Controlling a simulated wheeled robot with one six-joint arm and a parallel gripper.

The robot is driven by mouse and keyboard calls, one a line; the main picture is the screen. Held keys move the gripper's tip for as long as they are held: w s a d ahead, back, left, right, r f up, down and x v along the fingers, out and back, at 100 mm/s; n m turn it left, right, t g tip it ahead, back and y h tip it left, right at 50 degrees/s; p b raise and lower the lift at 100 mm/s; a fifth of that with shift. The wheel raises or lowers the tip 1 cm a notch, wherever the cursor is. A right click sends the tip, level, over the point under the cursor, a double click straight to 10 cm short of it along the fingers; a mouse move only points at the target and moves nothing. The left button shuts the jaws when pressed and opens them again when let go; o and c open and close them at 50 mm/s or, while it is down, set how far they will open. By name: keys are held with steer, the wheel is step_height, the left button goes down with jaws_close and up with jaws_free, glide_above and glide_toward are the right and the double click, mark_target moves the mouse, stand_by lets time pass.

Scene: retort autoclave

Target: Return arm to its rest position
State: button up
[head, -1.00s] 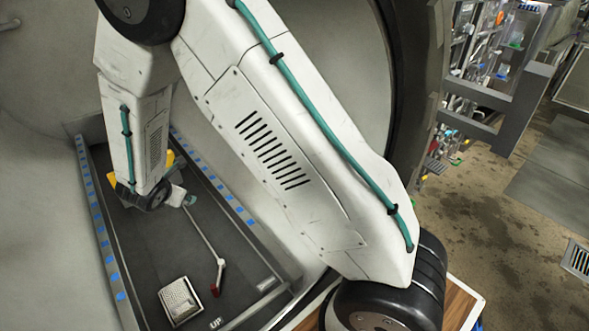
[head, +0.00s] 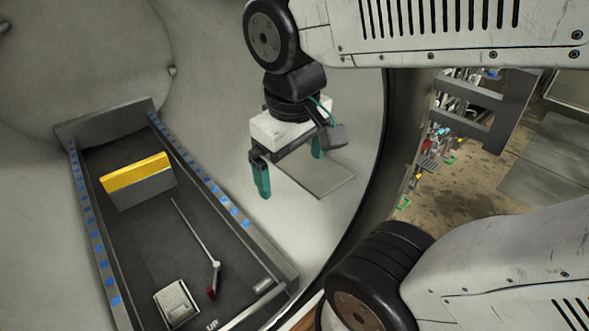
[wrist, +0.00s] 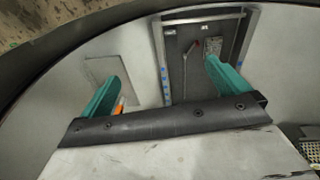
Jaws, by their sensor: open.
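My gripper (head: 290,176) hangs from my wrist at the centre of the head view, with two teal fingers spread apart and nothing between them. It is inside the mouth of the round grey chamber (head: 215,65), to the right of the dark tray (head: 165,245) and above it. In the wrist view both teal fingers of my gripper (wrist: 165,85) are apart, with the tray (wrist: 178,65) beyond them. My folded arm spans the top and right of the head view.
The tray holds a yellow-topped grey block (head: 138,180), a thin rod with a red end (head: 197,235) and a small perforated metal box (head: 176,303). A flat grey plate (head: 325,180) is on the chamber wall behind my gripper. The chamber's dark rim (head: 372,200) curves close on the right. A cluttered rack (head: 465,110) stands outside.

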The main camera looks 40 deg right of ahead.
steer(key=shift+s+a+m+y, duration=0.3)
steer(key=shift+s+a+y, duration=0.3)
steer(key=shift+s, duration=0.4)
steer(key=shift+a, duration=0.1)
